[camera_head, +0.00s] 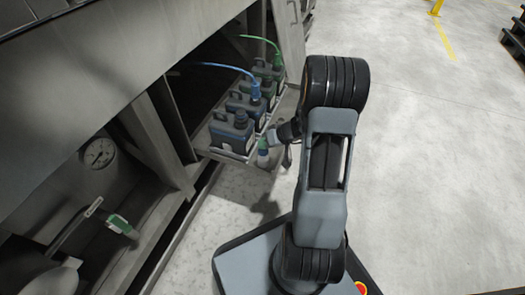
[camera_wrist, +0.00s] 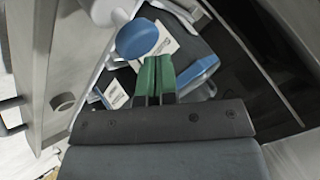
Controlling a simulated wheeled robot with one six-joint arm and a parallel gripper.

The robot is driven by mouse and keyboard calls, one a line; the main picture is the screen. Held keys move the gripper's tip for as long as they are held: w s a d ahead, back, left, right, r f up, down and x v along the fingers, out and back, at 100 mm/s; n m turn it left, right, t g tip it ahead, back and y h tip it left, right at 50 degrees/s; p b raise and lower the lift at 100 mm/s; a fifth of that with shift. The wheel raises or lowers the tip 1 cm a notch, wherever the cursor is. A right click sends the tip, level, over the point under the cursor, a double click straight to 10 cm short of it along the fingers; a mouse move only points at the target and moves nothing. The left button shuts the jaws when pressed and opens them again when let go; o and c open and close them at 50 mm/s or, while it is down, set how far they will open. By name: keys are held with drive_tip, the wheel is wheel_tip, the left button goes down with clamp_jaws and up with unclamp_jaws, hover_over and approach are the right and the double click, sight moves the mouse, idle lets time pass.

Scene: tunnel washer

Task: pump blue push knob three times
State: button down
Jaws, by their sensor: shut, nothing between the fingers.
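The blue push knob (camera_wrist: 137,39) shows in the wrist view as a round blue disc at the upper middle, next to a pale cylindrical part. My gripper (camera_wrist: 155,61) has green fingers pressed together and empty. Their tips appear just below and right of the knob; I see a small gap in the picture, but depth is unclear. In the head view my arm reaches left to the tray's front corner, and I cannot clearly make out the knob there.
Blue canisters (camera_head: 231,133) and green ones stand on a pull-out tray (camera_head: 226,156), with blue and green hoses above. Open floor (camera_head: 430,170) lies to the right.

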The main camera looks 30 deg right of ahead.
drive_tip(key=shift+f, duration=1.35)
idle(0.8)
drive_tip(key=shift+r, duration=1.75)
drive_tip(key=shift+f+b, duration=0.1)
drive_tip(key=shift+b, duration=0.25)
drive_tip(key=shift+f, duration=0.3)
